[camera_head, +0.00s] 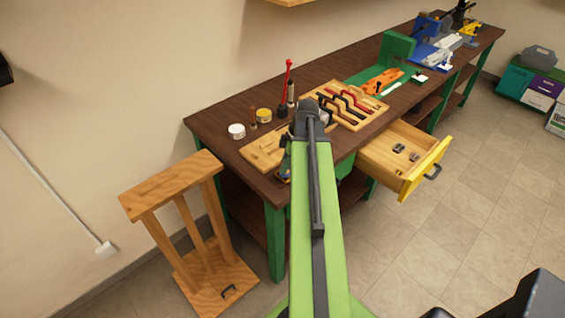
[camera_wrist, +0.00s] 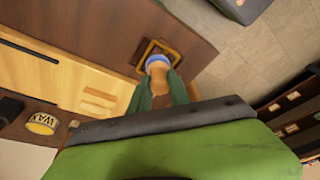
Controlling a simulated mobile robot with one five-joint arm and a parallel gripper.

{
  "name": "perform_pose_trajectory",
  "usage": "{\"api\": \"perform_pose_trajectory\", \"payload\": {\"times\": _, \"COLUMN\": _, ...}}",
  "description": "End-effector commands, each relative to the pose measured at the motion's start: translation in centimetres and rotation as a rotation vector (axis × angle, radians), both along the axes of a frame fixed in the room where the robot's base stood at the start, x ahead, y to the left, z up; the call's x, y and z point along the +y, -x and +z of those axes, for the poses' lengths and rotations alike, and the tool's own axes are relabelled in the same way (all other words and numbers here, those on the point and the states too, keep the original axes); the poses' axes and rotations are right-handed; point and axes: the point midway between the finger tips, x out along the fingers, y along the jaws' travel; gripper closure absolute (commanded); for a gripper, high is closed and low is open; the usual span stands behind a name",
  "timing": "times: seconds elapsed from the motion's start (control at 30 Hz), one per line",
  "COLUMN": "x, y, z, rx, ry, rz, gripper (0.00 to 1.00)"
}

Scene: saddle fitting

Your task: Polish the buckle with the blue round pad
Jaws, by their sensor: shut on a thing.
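My gripper (camera_wrist: 158,92) has green fingers and is shut on the wooden handle of the blue round pad (camera_wrist: 157,60) in the wrist view. The buckle (camera_wrist: 172,46) is a brass-coloured square frame lying on the dark bench top near its edge. The pad's blue face is at the buckle and overlaps part of its frame in the picture. I cannot tell whether they touch. In the head view my own arm covers most of the gripper, the pad and the buckle.
The workbench (camera_head: 222,117) carries a wooden board (camera_head: 262,153) and a tool rack (camera_head: 369,117). A wax tin (camera_wrist: 41,123) stands beyond the board. An open drawer (camera_head: 386,173) with small metal pieces juts out at right. A wooden stand (camera_head: 165,185) is at left. Floor (camera_head: 440,235) at right is clear.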

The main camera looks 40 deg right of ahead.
Motion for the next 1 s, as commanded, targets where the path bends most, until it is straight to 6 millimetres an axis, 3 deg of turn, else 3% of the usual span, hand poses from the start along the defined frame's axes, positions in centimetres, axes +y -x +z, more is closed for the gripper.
{"api": "perform_pose_trajectory", "payload": {"times": 0.27, "x": 0.2, "y": 2.9, "z": 0.1, "rx": 0.002, "ry": 0.0, "rz": -0.001, "gripper": 1.0}}
{"api": "perform_pose_trajectory", "payload": {"times": 0.57, "x": 0.1, "y": 2.9, "z": 0.2, "rx": 0.001, "ry": 0.0, "rz": 0.0, "gripper": 1.0}}
{"api": "perform_pose_trajectory", "payload": {"times": 1.0, "x": 0.1, "y": 2.9, "z": 5.0, "rx": 0.001, "ry": 0.001, "rz": 0.0, "gripper": 1.0}}
